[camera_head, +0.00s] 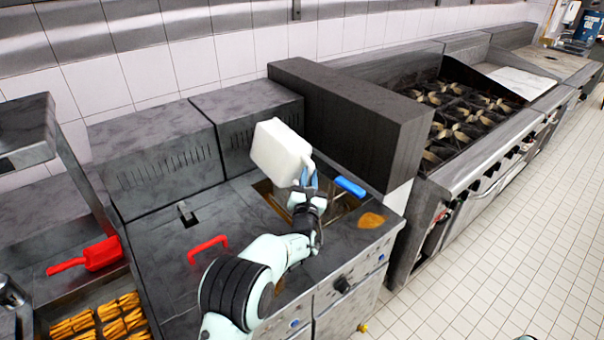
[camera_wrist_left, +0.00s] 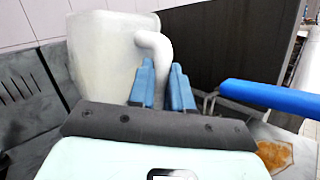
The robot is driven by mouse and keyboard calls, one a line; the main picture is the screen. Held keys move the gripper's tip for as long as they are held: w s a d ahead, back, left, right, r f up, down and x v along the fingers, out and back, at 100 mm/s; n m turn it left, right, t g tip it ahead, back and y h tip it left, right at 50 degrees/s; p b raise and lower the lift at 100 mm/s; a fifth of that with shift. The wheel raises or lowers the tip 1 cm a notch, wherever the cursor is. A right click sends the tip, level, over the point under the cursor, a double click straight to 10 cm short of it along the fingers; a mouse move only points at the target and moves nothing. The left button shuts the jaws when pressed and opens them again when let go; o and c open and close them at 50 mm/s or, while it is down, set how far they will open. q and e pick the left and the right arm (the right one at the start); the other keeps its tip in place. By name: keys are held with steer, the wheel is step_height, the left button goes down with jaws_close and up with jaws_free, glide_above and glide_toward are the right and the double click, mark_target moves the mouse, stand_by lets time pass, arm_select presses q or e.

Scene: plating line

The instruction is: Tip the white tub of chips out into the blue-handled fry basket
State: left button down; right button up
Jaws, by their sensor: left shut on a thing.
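The white tub (camera_head: 282,150) is held up in the air over the fryer well, tilted. My left gripper (camera_head: 307,180) is shut on its handle. In the left wrist view the tub (camera_wrist_left: 100,60) fills the upper left, with its curved handle (camera_wrist_left: 155,45) between my blue fingers (camera_wrist_left: 164,88). The tub's opening and any chips in it are hidden. The fry basket's blue handle (camera_head: 350,187) lies just right of my gripper; the handle (camera_wrist_left: 272,97) also shows in the left wrist view. Most of the basket is hidden behind my gripper. My right gripper is not in view.
A red-handled lid (camera_head: 208,247) covers the left fryer well. An oil-coloured stain (camera_head: 371,220) is on the fryer top. A dark tall partition (camera_head: 350,110) stands behind, beside the burner range (camera_head: 460,110).

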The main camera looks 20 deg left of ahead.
arm_select(q)
steer(key=d+m, duration=0.1)
steer(key=m, duration=0.1)
steer(key=w+d+m+g+h, duration=0.1)
steer(key=m, duration=0.1)
steer(key=w+d+f+m+p, duration=0.1)
steer(key=d, duration=0.1)
steer(key=shift+w+f+m+g, duration=0.1)
steer(key=shift+w+m+g, duration=0.15)
steer(key=shift+m+g, duration=0.15)
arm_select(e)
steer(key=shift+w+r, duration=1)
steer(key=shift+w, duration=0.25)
arm_select(q)
steer(key=shift+s+d, duration=0.1)
